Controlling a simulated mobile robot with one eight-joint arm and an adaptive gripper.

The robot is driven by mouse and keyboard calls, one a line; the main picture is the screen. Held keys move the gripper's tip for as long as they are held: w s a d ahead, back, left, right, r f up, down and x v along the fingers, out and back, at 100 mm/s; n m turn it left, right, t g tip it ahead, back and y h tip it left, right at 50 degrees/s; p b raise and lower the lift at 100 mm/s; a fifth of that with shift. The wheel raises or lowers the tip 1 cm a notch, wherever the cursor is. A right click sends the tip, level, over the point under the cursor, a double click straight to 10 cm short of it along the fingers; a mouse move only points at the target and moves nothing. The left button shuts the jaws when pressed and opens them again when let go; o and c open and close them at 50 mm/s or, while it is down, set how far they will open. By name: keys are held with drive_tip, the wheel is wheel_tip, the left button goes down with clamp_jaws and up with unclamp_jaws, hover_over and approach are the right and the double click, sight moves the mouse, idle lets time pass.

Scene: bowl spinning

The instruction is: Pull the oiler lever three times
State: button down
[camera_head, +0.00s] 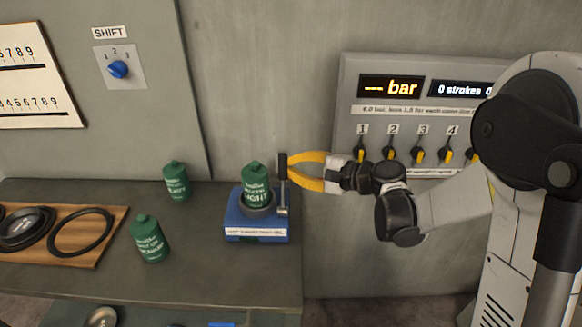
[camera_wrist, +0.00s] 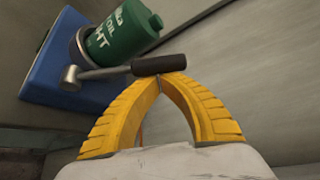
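The oiler is a blue base (camera_head: 255,228) on the bench with a green oil can (camera_head: 256,182), whose label ends in "LIGHT", upright in its grey ring. Its lever (camera_head: 283,195) is a metal rod rising at the right side, with a black handle (camera_head: 282,167) on top. The wrist view shows the handle (camera_wrist: 160,65) lying across my fingertips, with the rod running left to a metal pivot. My gripper (camera_head: 288,167) has yellow fingers that come together at the tips (camera_wrist: 160,76), right at the handle. The handle does not look enclosed between them; contact is unclear.
Two more green cans (camera_head: 176,181) (camera_head: 149,238) stand left of the oiler. A wooden board (camera_head: 108,243) with dark rings lies further left. The wall panel (camera_head: 345,120) reads "--- bar" and "0 strokes" above a row of yellow-tipped switches. A blue SHIFT knob (camera_head: 118,69) is at upper left.

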drive_tip(key=shift+s+r, duration=0.15)
drive_tip(key=shift+s, duration=0.05)
drive_tip(key=s+r, duration=0.1)
drive_tip(key=s, duration=0.9)
drive_tip(key=shift+s+a+r+b, duration=0.2)
drive_tip(key=shift+s+b, duration=0.1)
drive_tip(key=shift+b, duration=0.1)
drive_tip(key=shift+s, duration=0.15)
idle(0.4)
drive_tip(key=w+d+r+p, duration=0.1)
drive_tip(key=w+r+p, duration=0.1)
drive_tip(key=w, duration=0.2)
drive_tip(key=s+d+f, duration=0.3)
drive_tip(key=s+d, duration=0.2)
drive_tip(key=d, duration=0.3)
drive_tip(key=shift+s+d, duration=0.15)
drive_tip(key=shift+d, duration=0.1)
drive_tip(key=shift+r+t, duration=0.1)
drive_tip(key=shift+t, duration=0.2)
